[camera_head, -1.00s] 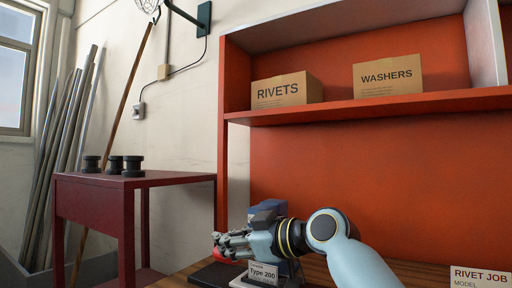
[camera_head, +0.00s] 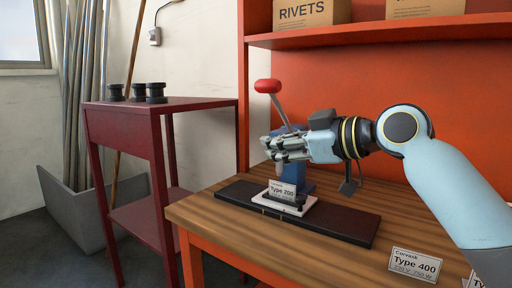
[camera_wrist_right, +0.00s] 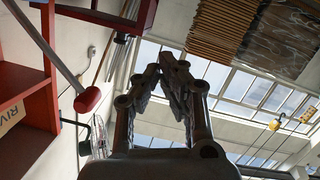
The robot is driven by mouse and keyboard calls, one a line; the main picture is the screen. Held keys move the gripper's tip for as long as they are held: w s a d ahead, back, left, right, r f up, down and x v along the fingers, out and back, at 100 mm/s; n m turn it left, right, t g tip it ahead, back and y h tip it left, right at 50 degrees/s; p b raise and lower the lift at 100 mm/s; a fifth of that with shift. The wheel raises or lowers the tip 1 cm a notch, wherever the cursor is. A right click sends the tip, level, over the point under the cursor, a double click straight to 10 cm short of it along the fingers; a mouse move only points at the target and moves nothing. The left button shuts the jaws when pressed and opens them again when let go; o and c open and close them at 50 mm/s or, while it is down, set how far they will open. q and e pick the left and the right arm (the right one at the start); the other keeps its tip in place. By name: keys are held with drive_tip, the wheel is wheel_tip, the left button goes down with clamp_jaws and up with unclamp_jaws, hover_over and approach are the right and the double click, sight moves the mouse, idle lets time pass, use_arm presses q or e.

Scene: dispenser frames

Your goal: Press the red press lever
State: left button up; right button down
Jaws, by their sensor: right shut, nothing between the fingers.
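The red press lever (camera_head: 268,86) is a red knob on a thin grey rod that rises up and to the left from the blue press (camera_head: 294,172). My right gripper (camera_head: 270,148) is in front of the press, below the knob and apart from it. Its fingers are together and empty, and they hide part of the press and the rod's lower end. In the right wrist view the red knob (camera_wrist_right: 88,99) is left of the shut fingers (camera_wrist_right: 172,72). My left gripper is not in view.
The press stands on a black base (camera_head: 345,226) on the wooden bench (camera_head: 210,222), with a white "Type 200" sign (camera_head: 283,190) in front. A "Type 400" sign (camera_head: 414,265) stands at the front right. A dark red table (camera_head: 150,125) with black spools is left.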

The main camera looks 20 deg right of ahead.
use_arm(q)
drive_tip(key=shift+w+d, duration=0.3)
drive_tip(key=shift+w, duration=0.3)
use_arm(e)
drive_tip(key=v, duration=0.2)
drive_tip(key=shift+s+a+r, duration=0.1)
drive_tip(key=shift+s+r, duration=0.15)
drive_tip(key=shift+s, duration=0.15)
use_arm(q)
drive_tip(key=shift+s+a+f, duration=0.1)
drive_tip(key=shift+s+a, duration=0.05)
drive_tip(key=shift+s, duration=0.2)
